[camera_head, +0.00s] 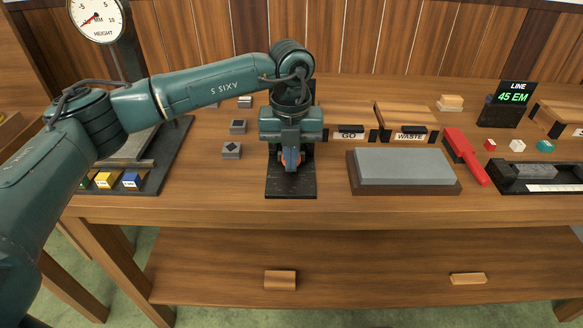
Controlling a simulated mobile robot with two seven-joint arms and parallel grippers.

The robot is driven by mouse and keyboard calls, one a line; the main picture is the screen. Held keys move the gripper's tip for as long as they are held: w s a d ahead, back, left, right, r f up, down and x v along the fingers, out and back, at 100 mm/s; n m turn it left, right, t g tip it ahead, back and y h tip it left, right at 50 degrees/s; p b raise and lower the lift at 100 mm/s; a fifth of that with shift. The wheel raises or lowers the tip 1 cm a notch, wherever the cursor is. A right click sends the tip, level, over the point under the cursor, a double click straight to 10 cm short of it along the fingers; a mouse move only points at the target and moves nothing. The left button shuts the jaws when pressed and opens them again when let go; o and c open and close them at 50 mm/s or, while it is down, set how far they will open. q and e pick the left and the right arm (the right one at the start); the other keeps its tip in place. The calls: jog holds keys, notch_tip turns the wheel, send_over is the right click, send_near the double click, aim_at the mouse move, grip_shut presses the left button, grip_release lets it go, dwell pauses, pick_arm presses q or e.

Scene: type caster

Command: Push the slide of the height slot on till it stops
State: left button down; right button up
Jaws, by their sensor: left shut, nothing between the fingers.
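My left gripper (291,160) points down with its fingers shut and empty, in front of the bench's middle. It is over a black stand (291,188), and I cannot tell whether it touches it. The gripper and wrist hide most of the stand, so I cannot make out a slide there. A round dial marked HEIGHT (97,20) stands at the upper left above a dark base plate (172,160), partly covered by my left arm. My right gripper is not in view.
A grey stone on a wooden block (405,166) lies right of the stand. Small grey type blocks (232,150) lie to its left. GO (349,134) and WASTE (410,132) boxes stand behind. A red-handled tool (465,155) and a black tray (540,178) are at the right.

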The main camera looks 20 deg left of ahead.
pick_arm(q)
jog(key=shift+w+a, duration=0.15)
jog(key=shift+w, duration=0.4)
jog(key=shift+w+a, duration=0.15)
jog(key=shift+w, duration=0.35)
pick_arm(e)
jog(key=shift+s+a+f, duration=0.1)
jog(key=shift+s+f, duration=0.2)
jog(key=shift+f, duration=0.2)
pick_arm(q)
jog(key=shift+r, duration=0.1)
dwell(0.8)
